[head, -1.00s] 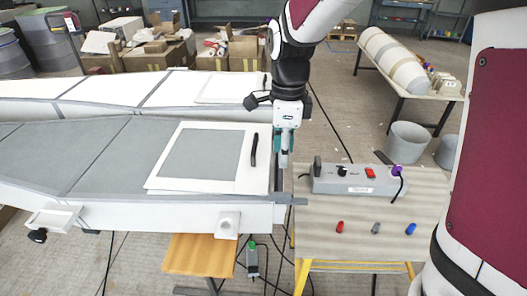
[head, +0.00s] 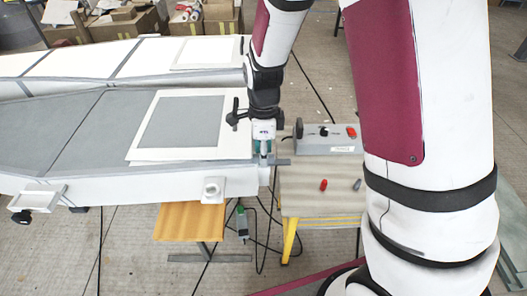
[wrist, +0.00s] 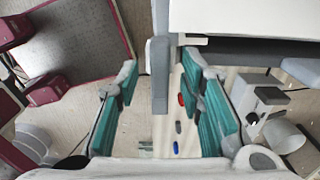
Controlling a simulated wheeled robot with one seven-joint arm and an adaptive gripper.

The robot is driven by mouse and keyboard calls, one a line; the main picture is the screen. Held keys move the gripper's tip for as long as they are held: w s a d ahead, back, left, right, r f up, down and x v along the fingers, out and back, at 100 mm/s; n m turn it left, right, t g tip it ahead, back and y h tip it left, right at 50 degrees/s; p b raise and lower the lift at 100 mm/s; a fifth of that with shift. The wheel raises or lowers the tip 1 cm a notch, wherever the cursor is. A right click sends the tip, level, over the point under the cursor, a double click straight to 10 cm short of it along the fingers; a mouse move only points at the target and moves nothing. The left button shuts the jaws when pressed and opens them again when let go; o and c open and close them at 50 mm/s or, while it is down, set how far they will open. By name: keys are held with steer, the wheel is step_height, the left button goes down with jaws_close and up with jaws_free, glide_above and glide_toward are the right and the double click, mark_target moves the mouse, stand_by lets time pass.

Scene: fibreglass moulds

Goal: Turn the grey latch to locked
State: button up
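The grey latch (head: 278,162) is a flat bar at the right end of the near mould (head: 100,186), lying sideways in the head view and sticking out past the mould's corner. In the wrist view the latch (wrist: 160,77) runs lengthwise between the two teal-padded fingers. My gripper (head: 265,150) points down at the latch in the head view and partly hides it. In the wrist view my gripper (wrist: 161,70) is open, with a gap on both sides of the bar. I cannot tell whether a finger touches it.
A wooden table (head: 300,212) stands right of the mould, bearing a grey control box (head: 335,146) with a knob and red switch, plus small red (head: 323,185) and grey (head: 357,184) pegs. A white clamp block (head: 212,190) sits on the mould's front side. Cables hang below.

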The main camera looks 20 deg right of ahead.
steer(key=shift+f, duration=0.1)
steer(key=shift+c, duration=0.6)
jaws_close()
steer(key=n, duration=0.4)
steer(key=shift+n+p, duration=0.3)
steer(key=shift+p, duration=0.1)
steer(key=n, duration=0.9)
steer(key=shift+p, duration=0.35)
steer(key=shift+n, duration=2.2)
